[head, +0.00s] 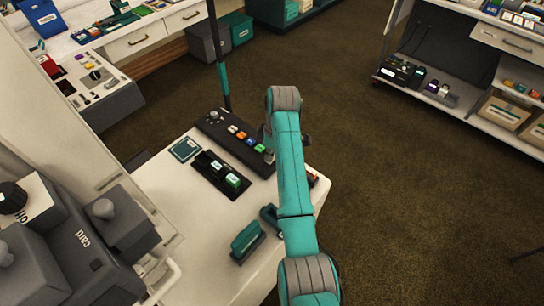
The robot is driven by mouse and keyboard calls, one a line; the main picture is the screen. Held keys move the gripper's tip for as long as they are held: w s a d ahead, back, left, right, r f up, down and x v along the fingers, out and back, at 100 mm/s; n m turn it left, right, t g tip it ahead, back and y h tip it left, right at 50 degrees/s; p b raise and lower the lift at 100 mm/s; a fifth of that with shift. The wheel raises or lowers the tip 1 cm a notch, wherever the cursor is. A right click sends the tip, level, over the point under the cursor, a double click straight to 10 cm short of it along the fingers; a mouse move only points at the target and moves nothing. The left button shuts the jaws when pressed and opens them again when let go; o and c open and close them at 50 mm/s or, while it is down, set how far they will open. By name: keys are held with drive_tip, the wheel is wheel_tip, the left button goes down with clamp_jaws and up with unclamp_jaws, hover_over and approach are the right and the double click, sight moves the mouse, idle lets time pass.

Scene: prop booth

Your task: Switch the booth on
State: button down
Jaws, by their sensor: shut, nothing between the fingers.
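A long black control panel (220,132) lies on the white table (190,215), with a round knob at its far left end and a row of coloured buttons. Beside it is a black block (207,165) with a few rocker-like keys, one green. I cannot tell which control switches the booth on. My gripper (269,153) is at the right end of the panel, largely hidden behind my teal arm. What shows of it looks shut and empty. Whether it touches the panel is hidden.
A teal pad (186,149) and a teal stapler-like object (247,240) lie on the table. A dark pole (219,60) stands behind the panel. Grey machines (95,240) crowd the left. Shelves (480,100) stand at the right. The brown floor (420,210) right of the table is clear.

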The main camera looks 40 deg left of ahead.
drive_tip(key=shift+r, duration=3.5)
